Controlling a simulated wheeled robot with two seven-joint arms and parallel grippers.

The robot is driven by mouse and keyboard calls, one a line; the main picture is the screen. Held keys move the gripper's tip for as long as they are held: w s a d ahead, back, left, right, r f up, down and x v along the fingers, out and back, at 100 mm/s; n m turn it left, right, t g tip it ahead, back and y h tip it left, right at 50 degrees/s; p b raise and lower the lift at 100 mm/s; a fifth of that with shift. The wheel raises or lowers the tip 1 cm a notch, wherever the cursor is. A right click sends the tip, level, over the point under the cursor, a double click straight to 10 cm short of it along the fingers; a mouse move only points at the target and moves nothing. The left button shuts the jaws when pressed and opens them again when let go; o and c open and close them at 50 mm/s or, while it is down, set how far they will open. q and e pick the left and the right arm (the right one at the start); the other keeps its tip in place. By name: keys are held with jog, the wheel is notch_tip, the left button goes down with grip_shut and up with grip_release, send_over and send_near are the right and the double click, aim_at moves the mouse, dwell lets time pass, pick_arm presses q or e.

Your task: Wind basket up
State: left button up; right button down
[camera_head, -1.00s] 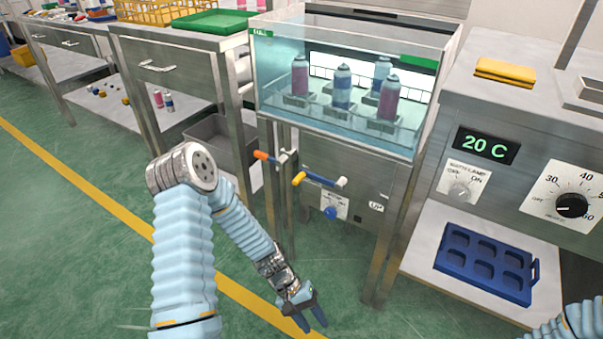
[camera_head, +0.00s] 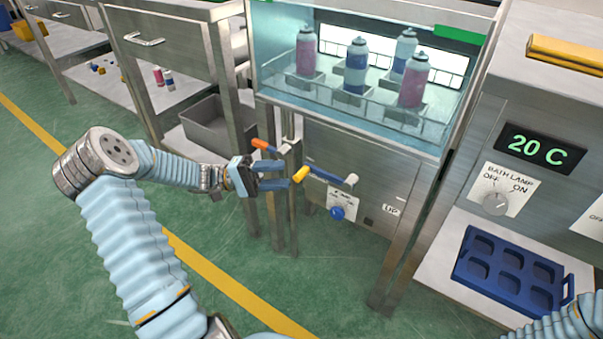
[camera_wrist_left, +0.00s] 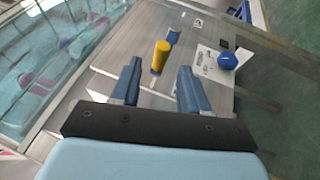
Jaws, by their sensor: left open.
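The wire basket (camera_head: 383,72) sits in the glass-walled water bath (camera_head: 350,118) with several pink and blue aerosol cans standing upright in its holders. Below the bath, on the steel front panel, is a crank with a blue arm (camera_head: 328,176), a white hub and a yellow knob (camera_head: 300,174). My left gripper (camera_head: 285,175) is open and empty, its fingertips just left of the knob. In the left wrist view the yellow knob (camera_wrist_left: 161,54) appears between the two fingertips, slightly beyond them; contact cannot be told. My right gripper is out of view.
An orange-handled valve (camera_head: 262,146) is close above my left gripper. A blue knob (camera_head: 337,213) is below the crank. A grey bin (camera_head: 215,128) stands on the left shelf. A blue tray (camera_head: 490,262) lies on the right shelf. Steel legs stand near the gripper.

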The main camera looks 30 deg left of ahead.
aim_at(301, 172)
pick_arm(q)
jog(key=x, duration=0.6)
jog(key=shift+d, duration=0.2)
grip_shut()
